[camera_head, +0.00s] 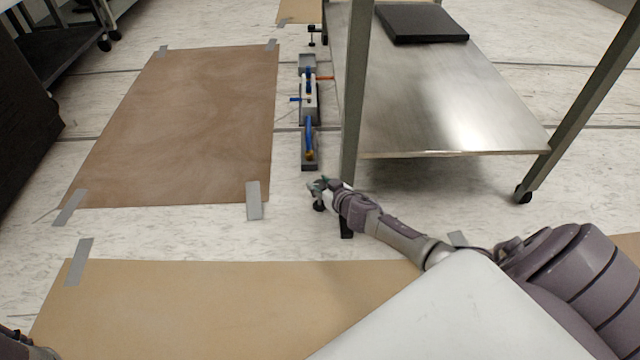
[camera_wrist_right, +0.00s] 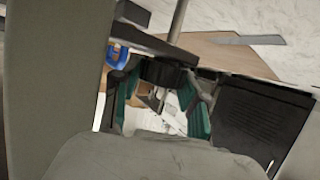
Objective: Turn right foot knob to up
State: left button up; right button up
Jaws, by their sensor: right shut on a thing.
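The cart's near front leg (camera_head: 353,100) stands on the floor, with a black foot (camera_head: 319,206) low beside it. My right gripper (camera_head: 318,186) is at this foot, just left of the leg, and hides the top of it. In the right wrist view the gripper (camera_wrist_right: 160,100) shows two green-padded fingers on either side of a dark knob (camera_wrist_right: 160,72), shut on it. The knob's exact turn position cannot be made out. My left gripper is not in view.
The steel lower shelf (camera_head: 430,100) carries a black slab (camera_head: 421,23). A tool strip with blue and orange parts (camera_head: 309,110) lies left of the leg. Brown taped sheets (camera_head: 180,130) cover the floor at left and front. Another black foot (camera_head: 318,36) shows farther back.

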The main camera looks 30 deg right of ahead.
dwell(0.4)
jog(key=o, duration=1.2)
jog(key=shift+f, duration=0.1)
jog(key=shift+c, duration=0.2)
jog(key=shift+d, duration=0.1)
jog(key=shift+h, duration=0.3)
